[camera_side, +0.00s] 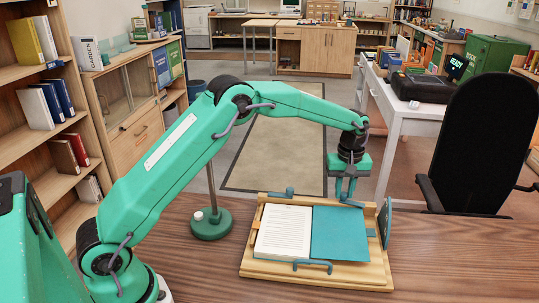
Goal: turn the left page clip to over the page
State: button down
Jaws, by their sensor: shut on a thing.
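A wooden book stand (262,268) lies on the table, with a white printed page (284,232) on its left half and a plain teal sheet (340,234) on its right half. My gripper (345,197) points down at the stand's far edge, right of its middle, and is shut on a blue page clip (353,203). Its fingers partly hide that clip. Another blue clip (290,191) is at the far edge above the white page. A blue bar-shaped clip (313,266) is at the near edge. I cannot tell which is the left page clip.
A dark blue panel (386,222) stands upright at the stand's right side. A green round base (211,223) with a knob stands left of the stand. A black chair (485,140) is at the right. The table (450,262) is clear right of the stand.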

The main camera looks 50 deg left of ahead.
jog(key=shift+m, duration=0.5)
jog(key=m, duration=0.2)
jog(key=shift+m, duration=0.4)
jog(key=m, duration=0.3)
jog(key=shift+r+m, duration=0.1)
jog(key=shift+m, duration=0.2)
jog(key=m, duration=0.4)
jog(key=shift+m, duration=1.9)
jog(key=c, duration=1.3)
grip_release()
jog(key=shift+o, duration=0.2)
